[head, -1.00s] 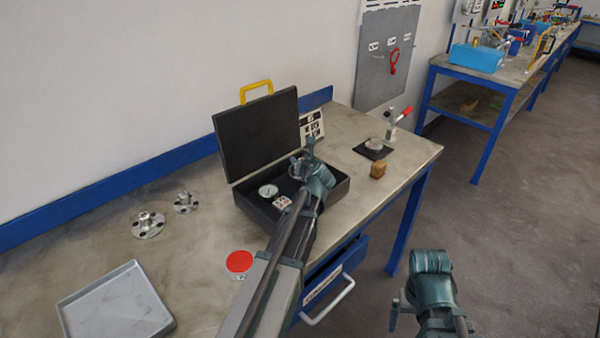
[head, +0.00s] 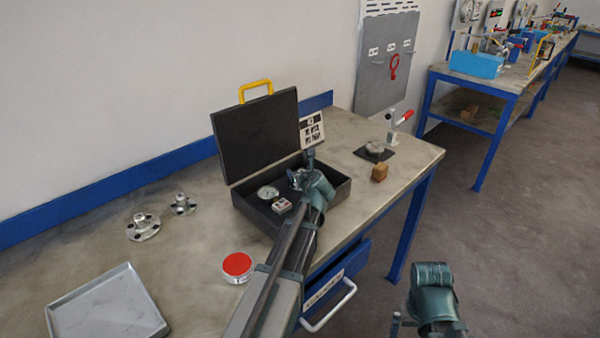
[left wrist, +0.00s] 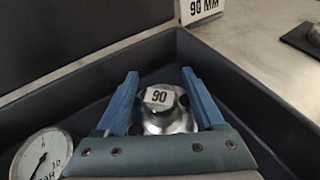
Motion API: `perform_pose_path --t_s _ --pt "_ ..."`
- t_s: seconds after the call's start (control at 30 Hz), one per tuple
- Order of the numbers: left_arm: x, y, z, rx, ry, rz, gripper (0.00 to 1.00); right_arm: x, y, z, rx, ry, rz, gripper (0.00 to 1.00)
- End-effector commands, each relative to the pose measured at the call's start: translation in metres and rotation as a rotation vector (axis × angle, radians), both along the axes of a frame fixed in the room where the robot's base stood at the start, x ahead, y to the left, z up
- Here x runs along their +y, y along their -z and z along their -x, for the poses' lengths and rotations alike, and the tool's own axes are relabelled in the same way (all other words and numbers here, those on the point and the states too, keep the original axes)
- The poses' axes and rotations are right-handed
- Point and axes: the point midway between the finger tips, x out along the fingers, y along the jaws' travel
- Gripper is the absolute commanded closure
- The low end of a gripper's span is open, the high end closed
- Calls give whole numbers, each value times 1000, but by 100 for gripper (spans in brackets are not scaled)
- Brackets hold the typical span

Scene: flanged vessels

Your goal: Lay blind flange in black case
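The black case (head: 343,190) stands open on the bench with its lid up. In the left wrist view a metal flange with a hub marked 90 (left wrist: 160,118) is inside the case, between my left gripper's fingers. Those blue fingers (left wrist: 160,75) stand apart, with a small gap visible on each side of the hub. The flange's underside is hidden, so I cannot tell whether it touches the case floor. In the head view my left gripper (head: 297,178) is down inside the case. My right gripper (head: 396,322) is low at the right, away from the bench, its fingers mostly hidden.
A dial gauge (head: 268,192) and a small labelled block (head: 282,205) are also in the case. Two flanges (head: 143,227) (head: 182,204), a red-topped tin (head: 237,266) and a grey tray (head: 108,305) lie to the left. A wooden block (head: 379,173) and toggle clamp (head: 392,130) are at the right.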

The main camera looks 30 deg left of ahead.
Motion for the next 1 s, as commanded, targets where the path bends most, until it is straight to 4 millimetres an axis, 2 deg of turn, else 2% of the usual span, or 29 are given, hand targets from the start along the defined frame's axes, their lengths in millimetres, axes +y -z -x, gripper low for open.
perform_pose_path --t_s 0.33,0.8,1.0 --pt "0 -5 0 0 0 0 29 0 -5 0 0 0 0 0" --pt "-54 -39 64 0 2 0 29 0 -40 0 0 1 0 0" --pt "-68 -47 80 0 1 0 29 0 -47 0 0 1 0 0"
